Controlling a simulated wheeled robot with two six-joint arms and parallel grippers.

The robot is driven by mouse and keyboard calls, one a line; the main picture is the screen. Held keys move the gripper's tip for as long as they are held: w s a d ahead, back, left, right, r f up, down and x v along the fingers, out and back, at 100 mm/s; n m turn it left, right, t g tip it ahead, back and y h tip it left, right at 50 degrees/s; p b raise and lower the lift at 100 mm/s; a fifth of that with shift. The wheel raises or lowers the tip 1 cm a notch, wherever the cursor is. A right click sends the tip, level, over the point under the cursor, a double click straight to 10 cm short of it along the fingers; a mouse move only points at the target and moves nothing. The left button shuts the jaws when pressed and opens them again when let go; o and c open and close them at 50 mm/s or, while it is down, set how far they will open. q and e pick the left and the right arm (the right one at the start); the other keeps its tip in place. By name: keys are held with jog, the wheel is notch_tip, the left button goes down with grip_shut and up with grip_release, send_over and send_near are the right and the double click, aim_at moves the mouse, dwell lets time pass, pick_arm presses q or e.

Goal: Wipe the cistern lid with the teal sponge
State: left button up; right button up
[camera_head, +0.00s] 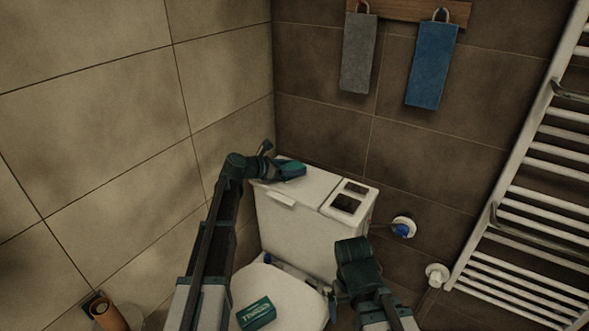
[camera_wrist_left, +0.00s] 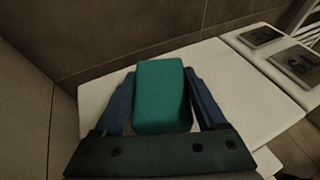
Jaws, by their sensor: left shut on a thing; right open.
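The teal sponge (camera_wrist_left: 160,95) is between the two blue fingers of my left gripper (camera_wrist_left: 163,108), which is shut on it. In the head view the sponge (camera_head: 292,169) is at the left part of the white cistern lid (camera_head: 313,186), at or just above its surface; whether it touches cannot be told. The lid also shows in the left wrist view (camera_wrist_left: 232,85), spreading to the right of the sponge. My right gripper (camera_head: 345,300) is low in the head view, in front of the cistern and apart from the lid.
Two dark square buttons (camera_head: 348,197) sit on the cistern's right part. A teal box (camera_head: 256,313) lies on the white toilet seat lid (camera_head: 290,300). A towel radiator (camera_head: 530,200) stands at the right. Grey (camera_head: 358,52) and blue (camera_head: 431,65) towels hang behind. Tiled wall closes in at the left.

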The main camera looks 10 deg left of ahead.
pick_arm(q)
notch_tip(320, 180, up, 6)
jog(key=p, duration=0.6)
notch_tip(320, 180, up, 3)
jog(key=p, duration=0.3)
dwell(0.4)
dwell(0.6)
